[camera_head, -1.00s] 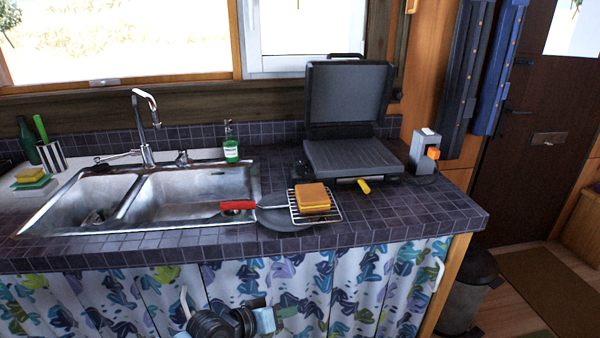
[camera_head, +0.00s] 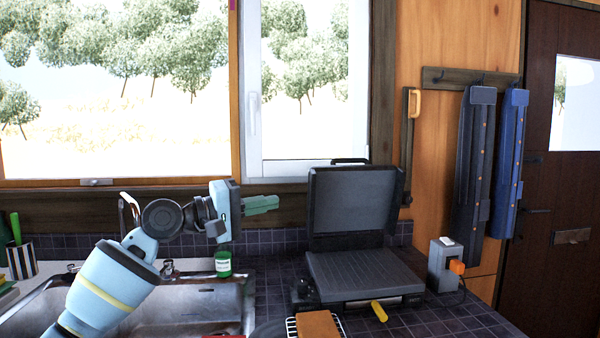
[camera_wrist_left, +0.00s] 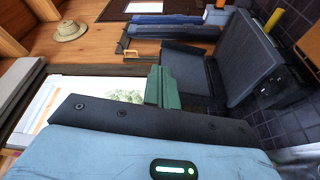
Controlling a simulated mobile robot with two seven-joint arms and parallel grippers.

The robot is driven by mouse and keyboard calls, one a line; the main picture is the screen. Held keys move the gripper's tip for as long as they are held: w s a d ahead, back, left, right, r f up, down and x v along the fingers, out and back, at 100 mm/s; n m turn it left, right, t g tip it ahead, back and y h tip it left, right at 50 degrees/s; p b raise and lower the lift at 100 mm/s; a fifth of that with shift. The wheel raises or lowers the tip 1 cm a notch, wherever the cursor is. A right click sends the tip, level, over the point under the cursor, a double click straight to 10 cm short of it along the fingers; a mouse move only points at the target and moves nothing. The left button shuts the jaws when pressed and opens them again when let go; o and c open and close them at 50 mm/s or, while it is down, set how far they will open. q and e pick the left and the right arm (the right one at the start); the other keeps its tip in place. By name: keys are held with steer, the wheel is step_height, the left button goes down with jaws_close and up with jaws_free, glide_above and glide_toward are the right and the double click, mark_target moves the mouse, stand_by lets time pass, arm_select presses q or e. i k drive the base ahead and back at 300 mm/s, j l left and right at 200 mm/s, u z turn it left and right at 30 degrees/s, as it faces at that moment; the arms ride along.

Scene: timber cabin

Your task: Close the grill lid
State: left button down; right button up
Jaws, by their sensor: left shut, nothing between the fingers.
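The black grill (camera_head: 365,274) stands on the tiled counter near the right end, below the window. Its lid (camera_head: 351,204) is raised and leans back, with a dark handle (camera_head: 350,161) at its top edge. A yellow knob or handle (camera_head: 379,311) sticks out at the front. My left gripper (camera_head: 278,203) is to the left of the lid, apart from it, with its green fingers shut and empty, pointing right. In the left wrist view the fingers (camera_wrist_left: 160,88) are together, and the open lid (camera_wrist_left: 185,72) and the ribbed lower plate (camera_wrist_left: 243,50) lie beyond them. My right gripper is not in view.
A sink (camera_head: 180,305) is under my left arm, with a green soap bottle (camera_head: 223,263) behind it. A toast-coloured slice (camera_head: 318,325) on a wire rack sits in front of the grill. A grey box (camera_head: 441,265) stands on the right.

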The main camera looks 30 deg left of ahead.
mark_target(368, 196)
steer(key=i+j, duration=0.85)
steer(key=i, duration=0.15)
